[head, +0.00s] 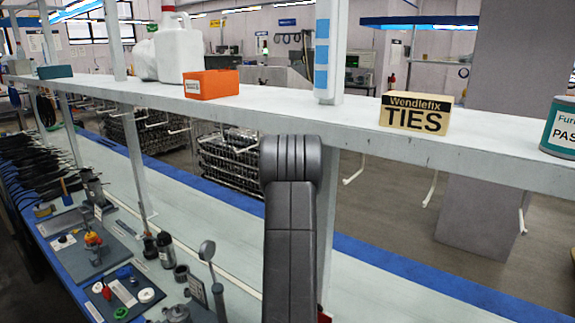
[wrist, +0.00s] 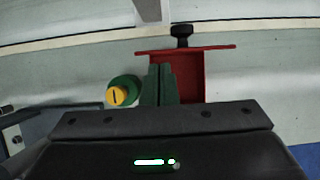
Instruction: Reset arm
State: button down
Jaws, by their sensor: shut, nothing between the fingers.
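In the wrist view my gripper (wrist: 160,68) shows as two dark green fingers pressed together, with nothing between them. Beyond and to the right of the fingertips is a red bracket-like fixture (wrist: 190,75) with a black knob (wrist: 181,36). The fingers overlap part of it in the picture; I cannot tell whether they touch it. Left of the fingers is a green round part with a yellow top (wrist: 121,95). In the head view my grey arm rises in the middle, in front of the shelf, and my gripper is not seen there.
A white shelf (head: 330,152) crosses the head view, carrying an orange box (head: 212,84), white jugs (head: 180,50), a TIES box (head: 415,112) and a teal can (head: 562,128). Below, the bench (head: 190,185) holds pump parts and black tubes (head: 45,165) at left. A shelf post (head: 328,110) stands beside my arm.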

jog(key=w+d+r+p+v, duration=0.1)
jog(key=p+v, duration=0.3)
jog(key=v, duration=0.3)
jog(key=s+a+f+b+x, duration=0.1)
jog(key=s+b+x, duration=0.1)
jog(key=b+x, duration=0.65)
jog(key=s+a+f+t+h+b, duration=0.1)
jog(key=s+f+t+b, duration=0.1)
jog(key=f+b, duration=0.1)
jog(key=s+a+f+t+h+b, duration=0.1)
jog(key=s+a+f+t+b, duration=0.1)
jog(key=f+b, duration=0.1)
jog(key=s+a+f+t+h+b, duration=0.1)
jog(key=s+a+f+h+b, duration=0.1)
jog(key=b, duration=0.3)
jog(key=shift+s+a+f+t, duration=0.2)
jog(key=shift+f+t, duration=0.2)
jog(key=shift+f, duration=0.1)
jog(key=f+b, duration=0.1)
jog(key=t+h+b, duration=0.1)
jog(key=shift+s+a+f+t+b, duration=0.3)
jog(key=shift+s+f+b, duration=0.1)
jog(key=shift+r, duration=0.1)
